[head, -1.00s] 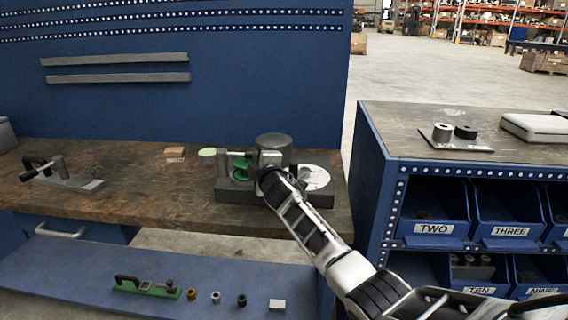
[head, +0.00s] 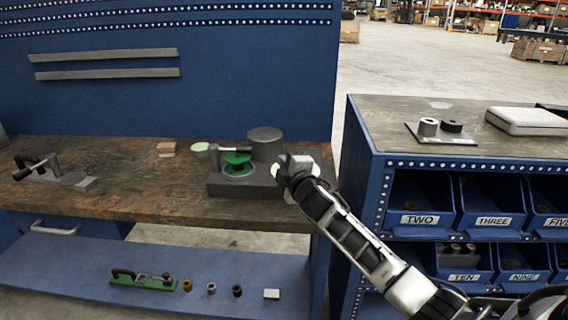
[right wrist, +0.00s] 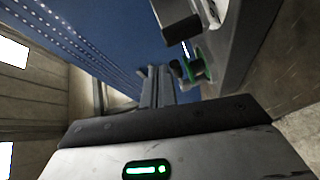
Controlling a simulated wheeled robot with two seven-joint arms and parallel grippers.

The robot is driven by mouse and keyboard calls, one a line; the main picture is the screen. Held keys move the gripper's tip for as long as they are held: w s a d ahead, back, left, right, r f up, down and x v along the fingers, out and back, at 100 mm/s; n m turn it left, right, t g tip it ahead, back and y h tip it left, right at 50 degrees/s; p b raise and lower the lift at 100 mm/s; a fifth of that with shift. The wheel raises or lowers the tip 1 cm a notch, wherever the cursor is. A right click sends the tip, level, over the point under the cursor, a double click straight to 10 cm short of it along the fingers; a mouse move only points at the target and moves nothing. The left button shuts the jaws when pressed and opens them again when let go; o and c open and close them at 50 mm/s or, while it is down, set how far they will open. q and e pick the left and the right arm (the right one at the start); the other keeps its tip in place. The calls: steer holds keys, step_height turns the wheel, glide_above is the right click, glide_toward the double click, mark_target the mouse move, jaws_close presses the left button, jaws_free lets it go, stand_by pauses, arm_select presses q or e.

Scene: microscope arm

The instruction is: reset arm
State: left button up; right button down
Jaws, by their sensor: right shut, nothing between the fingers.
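The microscope-like device (head: 240,186) stands on the wooden bench, with a dark grey base, a round grey cylinder (head: 265,143) and green round parts (head: 238,165). A thin grey arm (head: 232,150) with a dark tip lies level above the green parts. My right gripper (head: 284,168) is at the right end of the device, shut and empty; whether it touches the base I cannot tell. It hides part of a white disc there. In the right wrist view, the shut fingers (right wrist: 158,85) point towards the blue panel, with the green part (right wrist: 197,66) to their right. My left gripper is out of view.
A clamp-like fixture (head: 50,170) stands at the bench's left. The lower shelf (head: 200,260) holds a green-based clamp (head: 143,280) and small parts. A blue bin cabinet (head: 366,180) stands close on the right.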

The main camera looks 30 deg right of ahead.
steer(key=shift+f, duration=0.1)
steer(key=s+a+f+m+g+y, duration=0.2)
steer(key=s+a+f, duration=0.3)
steer(key=s+f, duration=0.25)
steer(key=s+a+f+m+g+y, duration=0.1)
steer(key=s+a+f+m, duration=0.1)
steer(key=s+a+f, duration=0.5)
steer(key=s+a+f+m+g+y, duration=0.1)
steer(key=s+a+f+m+g, duration=0.1)
steer(key=s, duration=0.8)
steer(key=s+a+f+m+g+y, duration=0.1)
steer(key=s+a+f+m, duration=0.4)
steer(key=s, duration=0.5)
steer(key=shift+a+f+g+y, duration=0.3)
steer(key=shift+a+f+g, duration=0.2)
steer(key=shift+a+f, duration=0.4)
